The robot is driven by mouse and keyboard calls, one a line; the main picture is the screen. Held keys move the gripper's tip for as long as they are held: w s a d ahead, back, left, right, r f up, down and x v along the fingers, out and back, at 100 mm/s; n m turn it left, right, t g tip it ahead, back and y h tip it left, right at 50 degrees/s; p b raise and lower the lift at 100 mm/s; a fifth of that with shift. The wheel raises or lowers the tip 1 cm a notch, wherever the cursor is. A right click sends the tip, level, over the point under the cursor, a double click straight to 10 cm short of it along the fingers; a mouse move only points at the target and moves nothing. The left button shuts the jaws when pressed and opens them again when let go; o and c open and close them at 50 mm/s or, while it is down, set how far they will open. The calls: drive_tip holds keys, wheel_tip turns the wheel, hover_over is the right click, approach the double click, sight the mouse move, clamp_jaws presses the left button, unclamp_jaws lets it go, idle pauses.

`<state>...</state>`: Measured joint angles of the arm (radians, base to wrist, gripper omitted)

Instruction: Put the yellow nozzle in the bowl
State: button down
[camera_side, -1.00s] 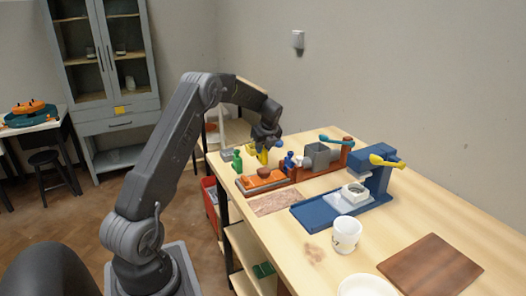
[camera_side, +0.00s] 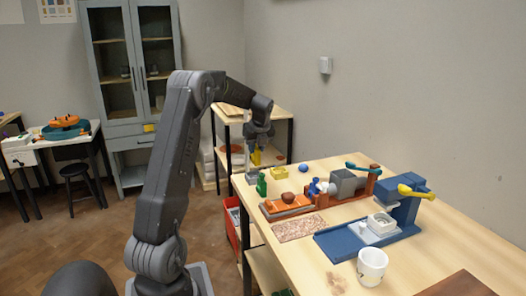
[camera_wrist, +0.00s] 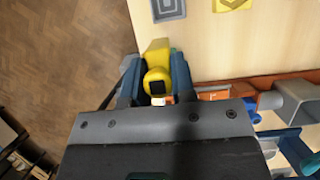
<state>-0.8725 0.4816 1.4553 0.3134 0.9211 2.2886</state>
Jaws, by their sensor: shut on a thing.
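The yellow nozzle (camera_side: 256,158) is held between the fingers of my gripper (camera_side: 258,150), above the far left end of the table. In the wrist view the nozzle (camera_wrist: 156,55) sits between the two blue-grey fingers (camera_wrist: 156,82), its dark round opening facing the camera. Its lower part is hidden behind the gripper body. A small brown rounded bowl-like piece (camera_side: 288,196) rests on the orange tray; I cannot tell whether it is the bowl. No other clear bowl shows now.
A green bottle (camera_side: 261,184) stands close below my gripper.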

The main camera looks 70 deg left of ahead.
idle(0.3)
drive_tip(key=w+d+n+g, duration=0.1)
drive_tip(key=w+d, duration=0.4)
drive_tip(key=d, duration=0.6)
drive_tip(key=w+d+r+n, duration=0.15)
drive_tip(key=w+d, duration=0.25)
drive_tip(key=d, duration=0.6)
drive_tip(key=w+d+f+n+g, duration=0.15)
drive_tip(key=w+d, duration=0.35)
drive_tip(key=d, duration=0.6)
drive_tip(key=s+d+r+n, duration=0.15)
drive_tip(key=s+d, duration=0.25)
drive_tip(key=d, duration=0.7)
drive_tip(key=s+d+r+n+h, duration=0.1)
drive_tip(key=s+d+n, duration=0.15)
drive_tip(key=d, duration=0.85)
drive_tip(key=s+d+r+n, duration=0.1)
drive_tip(key=s+d, duration=0.3)
drive_tip(key=d, duration=0.7)
wheel_tip(320, 180, down, 11)
drive_tip(key=shift+r, duration=0.2)
drive_tip(key=shift+g, duration=0.25)
